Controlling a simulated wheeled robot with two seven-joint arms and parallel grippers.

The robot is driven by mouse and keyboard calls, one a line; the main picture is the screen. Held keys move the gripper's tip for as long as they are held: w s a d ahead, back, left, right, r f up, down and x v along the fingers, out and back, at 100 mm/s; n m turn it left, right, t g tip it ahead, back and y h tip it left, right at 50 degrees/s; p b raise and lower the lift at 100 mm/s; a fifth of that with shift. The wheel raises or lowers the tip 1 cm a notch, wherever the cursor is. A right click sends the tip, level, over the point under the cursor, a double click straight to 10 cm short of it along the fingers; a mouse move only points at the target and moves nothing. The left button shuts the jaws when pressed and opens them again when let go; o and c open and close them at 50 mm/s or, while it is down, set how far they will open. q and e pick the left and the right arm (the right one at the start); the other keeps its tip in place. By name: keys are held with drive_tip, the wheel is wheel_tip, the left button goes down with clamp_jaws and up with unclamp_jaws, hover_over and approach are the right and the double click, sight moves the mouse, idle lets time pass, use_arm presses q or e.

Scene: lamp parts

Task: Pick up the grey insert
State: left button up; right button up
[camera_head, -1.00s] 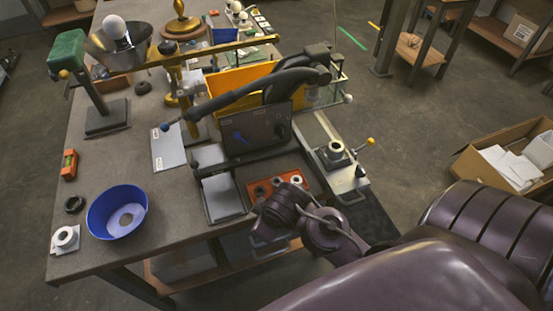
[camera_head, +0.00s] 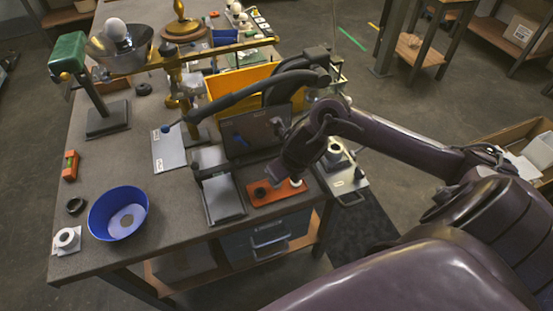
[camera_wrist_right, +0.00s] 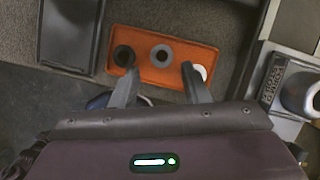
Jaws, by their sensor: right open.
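The grey insert (camera_wrist_right: 161,55) is a small ring in the middle of the orange tray (camera_wrist_right: 191,86), between a black insert (camera_wrist_right: 123,56) and a white insert (camera_wrist_right: 201,72). My right gripper (camera_wrist_right: 160,68) is open and empty above the tray. In the right wrist picture its fingertips lie to either side of and just below the grey insert; the height gap is hard to judge. In the head view the right gripper (camera_head: 279,180) covers the grey insert, while the orange tray (camera_head: 269,201) partly shows. My left gripper is not in view.
A dark panel device (camera_head: 250,138) stands behind the tray. A grey-topped block (camera_head: 222,198) lies left of it. A metal fixture (camera_head: 338,160) stands to the right. A blue bowl (camera_head: 105,218) is at the table's front left.

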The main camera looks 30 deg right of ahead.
drive_tip(key=x, duration=0.5)
drive_tip(key=shift+s+d+f, duration=0.15)
drive_tip(key=shift+s+f, duration=0.15)
drive_tip(key=shift+w+f, duration=0.3)
drive_tip(key=shift+f, duration=0.2)
drive_tip(key=c, duration=0.7)
drive_tip(key=shift+r, duration=0.2)
drive_tip(key=shift+c, duration=0.2)
